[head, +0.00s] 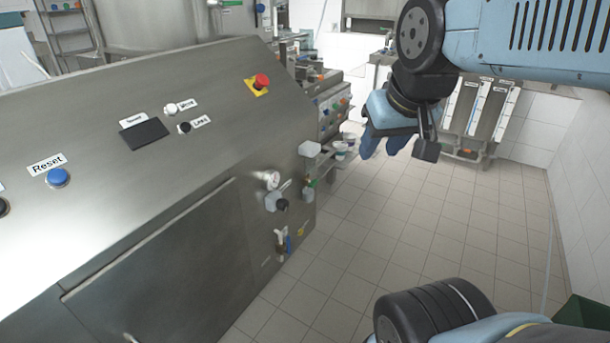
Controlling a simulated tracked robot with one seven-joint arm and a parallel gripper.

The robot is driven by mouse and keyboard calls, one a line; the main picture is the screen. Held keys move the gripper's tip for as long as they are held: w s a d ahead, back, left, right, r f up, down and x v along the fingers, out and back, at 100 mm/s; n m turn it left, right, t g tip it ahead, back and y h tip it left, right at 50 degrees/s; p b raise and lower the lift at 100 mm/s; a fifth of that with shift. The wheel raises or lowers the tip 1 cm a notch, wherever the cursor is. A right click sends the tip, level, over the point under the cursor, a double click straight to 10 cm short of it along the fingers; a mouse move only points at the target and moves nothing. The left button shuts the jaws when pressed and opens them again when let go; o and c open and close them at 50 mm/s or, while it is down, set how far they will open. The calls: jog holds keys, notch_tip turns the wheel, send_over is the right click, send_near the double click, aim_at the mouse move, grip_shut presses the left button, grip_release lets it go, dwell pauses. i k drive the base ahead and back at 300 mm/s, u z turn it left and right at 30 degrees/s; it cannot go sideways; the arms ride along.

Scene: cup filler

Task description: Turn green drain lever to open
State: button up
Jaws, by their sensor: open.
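A small green part (309,183), perhaps the green drain lever, shows at the lower right side of the steel machine (150,130). It is too small for me to tell its position. A gauge (272,180) and a valve with a dark knob (277,202) sit to its left. My gripper (382,151) hangs in the air to the right of the machine, above and right of the green part and apart from it.
A pipe with a blue handle (289,243) sits low on the machine. A red emergency button (262,81) and a blue Reset button (57,177) are on its sloped panel. The tiled floor (390,220) right of the machine is clear. A white wall (590,180) stands at right.

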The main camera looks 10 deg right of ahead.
aim_at(311, 184)
jog(key=z, duration=1.15)
jog(key=k, duration=1)
jog(key=u, duration=0.85)
jog(key=i, duration=1)
